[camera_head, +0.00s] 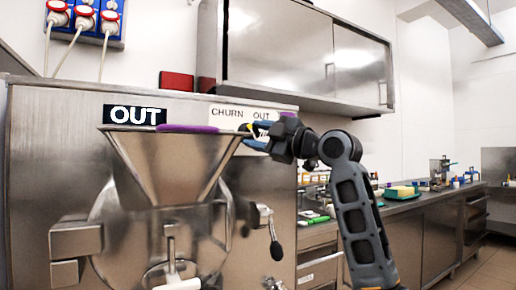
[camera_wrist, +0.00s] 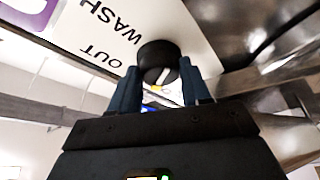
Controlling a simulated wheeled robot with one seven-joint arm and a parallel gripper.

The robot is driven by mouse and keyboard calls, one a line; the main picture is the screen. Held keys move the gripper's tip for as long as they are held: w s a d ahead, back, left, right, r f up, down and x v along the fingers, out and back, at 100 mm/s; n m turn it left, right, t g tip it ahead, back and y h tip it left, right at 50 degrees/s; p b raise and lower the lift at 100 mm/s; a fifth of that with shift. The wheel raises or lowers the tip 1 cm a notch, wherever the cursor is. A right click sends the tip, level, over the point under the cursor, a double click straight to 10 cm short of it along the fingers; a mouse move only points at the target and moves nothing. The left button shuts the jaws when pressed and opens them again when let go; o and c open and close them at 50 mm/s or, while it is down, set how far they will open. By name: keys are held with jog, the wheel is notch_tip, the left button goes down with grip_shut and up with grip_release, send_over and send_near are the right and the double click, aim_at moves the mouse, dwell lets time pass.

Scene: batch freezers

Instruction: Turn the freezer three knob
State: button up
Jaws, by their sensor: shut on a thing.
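The freezer (camera_head: 45,150) is a steel machine with a funnel hopper (camera_head: 170,165) on its front. Its knob (camera_wrist: 158,52) is round and black with a pale pointer mark, set on a white label plate (camera_wrist: 105,30) reading OUT and WASH in the wrist view. My gripper (camera_wrist: 160,84) is shut on the knob, one blue finger on each side. In the head view my gripper (camera_head: 258,133) reaches the freezer's upper right front, at a label plate (camera_head: 228,113) reading CHURN and OUT. No freezer number shows.
A black-handled lever (camera_head: 275,245) hangs at the freezer's lower right. A steel wall cabinet (camera_head: 280,50) overhangs above. A counter (camera_head: 430,198) with several small items runs along the right. Open floor (camera_head: 480,268) shows at the far right.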

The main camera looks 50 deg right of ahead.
jog(key=n+g, duration=0.1)
jog(key=n, duration=0.2)
jog(key=n+g, duration=0.2)
jog(key=n, duration=0.2)
jog(key=r+n+g, duration=0.1)
jog(key=n, duration=0.3)
jog(key=shift+b, duration=0.3)
dwell(0.4)
jog(key=o, duration=1)
jog(key=shift+o, duration=0.2)
jog(key=shift+r+h, duration=0.1)
jog(key=shift+h, duration=0.2)
jog(key=s+r, duration=0.1)
jog(key=s, duration=0.6)
jog(key=shift+s+d+r, duration=0.2)
jog(key=shift+s, duration=0.1)
